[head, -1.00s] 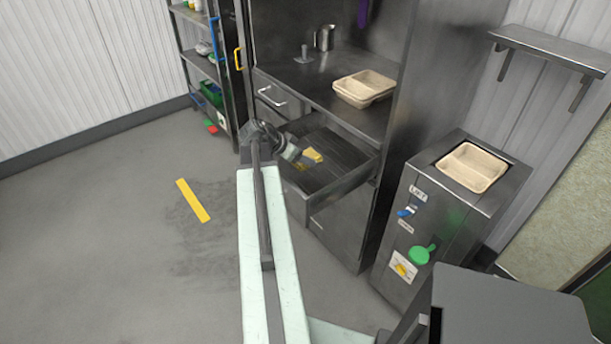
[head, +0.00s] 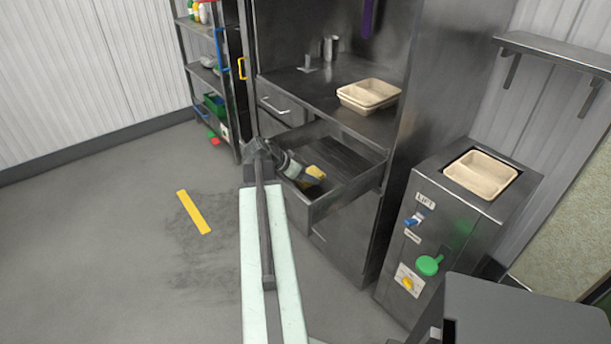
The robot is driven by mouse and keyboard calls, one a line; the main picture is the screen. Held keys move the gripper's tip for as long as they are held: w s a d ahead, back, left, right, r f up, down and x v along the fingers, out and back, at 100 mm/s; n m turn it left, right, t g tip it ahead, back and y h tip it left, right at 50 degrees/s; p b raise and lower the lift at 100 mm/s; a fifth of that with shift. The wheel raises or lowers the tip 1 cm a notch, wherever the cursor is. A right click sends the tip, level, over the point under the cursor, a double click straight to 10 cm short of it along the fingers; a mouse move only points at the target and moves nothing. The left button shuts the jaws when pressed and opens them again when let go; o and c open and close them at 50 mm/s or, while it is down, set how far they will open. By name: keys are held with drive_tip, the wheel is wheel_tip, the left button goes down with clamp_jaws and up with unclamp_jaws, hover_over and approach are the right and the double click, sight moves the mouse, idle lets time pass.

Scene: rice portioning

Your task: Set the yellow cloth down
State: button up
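The yellow cloth (head: 316,172) is a small yellow patch at the end of my gripper (head: 308,179), inside the open drawer (head: 345,193) under the steel counter. The fingers are dark and very small in the head view. The cloth touches or overlaps the fingertips. I cannot tell whether the fingers are closed on it or whether it rests on the drawer floor. My arm reaches in over the drawer's left side.
Stacked beige trays (head: 369,95) and metal cups (head: 330,47) stand on the counter. A second beige tray (head: 481,173) sits in the lift cabinet (head: 440,235) at right. A shelf rack (head: 208,75) stands at back left. The floor at left is clear, with a yellow stripe (head: 193,212).

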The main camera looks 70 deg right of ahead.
drive_tip(key=shift+s+a+f, duration=0.15)
drive_tip(key=shift+a+f, duration=0.1)
drive_tip(key=o, duration=1.4)
drive_tip(key=shift+c, duration=0.2)
drive_tip(key=shift+o, duration=0.5)
drive_tip(key=shift+a+f, duration=0.1)
drive_tip(key=shift+f, duration=0.05)
drive_tip(key=shift+r, duration=0.35)
drive_tip(key=p+v, duration=0.9)
drive_tip(key=v, duration=0.3)
drive_tip(key=shift+d+r, duration=0.3)
drive_tip(key=shift+d, duration=0.05)
drive_tip(key=shift+p, duration=0.35)
